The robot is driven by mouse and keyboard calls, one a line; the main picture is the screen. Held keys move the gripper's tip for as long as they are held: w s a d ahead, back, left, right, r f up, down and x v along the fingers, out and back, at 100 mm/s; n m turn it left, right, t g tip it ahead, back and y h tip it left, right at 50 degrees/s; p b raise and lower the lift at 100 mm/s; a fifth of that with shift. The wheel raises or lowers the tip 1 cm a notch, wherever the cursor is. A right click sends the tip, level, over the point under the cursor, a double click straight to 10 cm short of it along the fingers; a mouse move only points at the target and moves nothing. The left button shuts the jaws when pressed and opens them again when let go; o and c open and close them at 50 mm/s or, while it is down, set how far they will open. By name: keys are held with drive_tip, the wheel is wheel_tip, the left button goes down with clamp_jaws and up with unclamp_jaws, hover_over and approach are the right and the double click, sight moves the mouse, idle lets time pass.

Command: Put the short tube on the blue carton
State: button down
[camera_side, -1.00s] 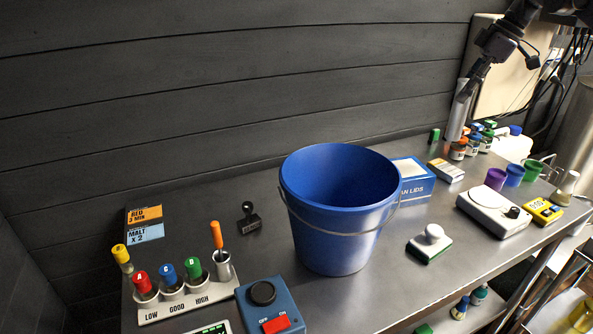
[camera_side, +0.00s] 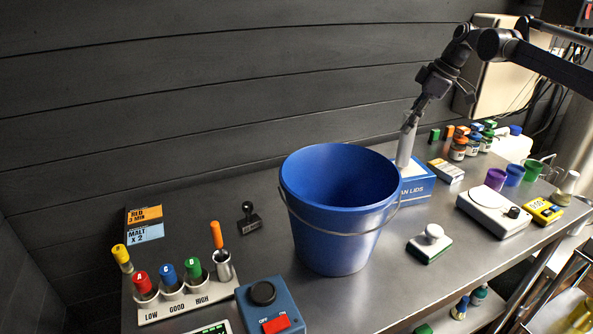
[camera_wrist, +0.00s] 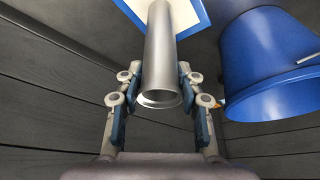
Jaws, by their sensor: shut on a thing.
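The grey tube (camera_side: 405,147) stands nearly upright in my gripper (camera_side: 411,121). In the wrist view the tube (camera_wrist: 165,50) sits between my two fingers (camera_wrist: 160,92), with its open near end facing the camera. The blue carton (camera_side: 416,189), with a white top and the letters "AN LIDS" on its front, lies behind and right of the blue bucket, which hides its left part. The tube's lower end shows against the carton's top; I cannot tell if they touch. In the wrist view the carton's corner (camera_wrist: 204,12) shows beyond the tube's far end.
The large blue bucket (camera_side: 338,225) stands close in front of the carton, and its wall is at the right of the wrist view (camera_wrist: 275,75). A small yellow and white box (camera_side: 446,171) and several jars (camera_side: 459,148) stand to the carton's right. The dark plank wall is behind.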

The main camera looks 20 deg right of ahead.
drive_tip(key=shift+f, duration=0.65)
drive_tip(key=c, duration=0.8)
unclamp_jaws()
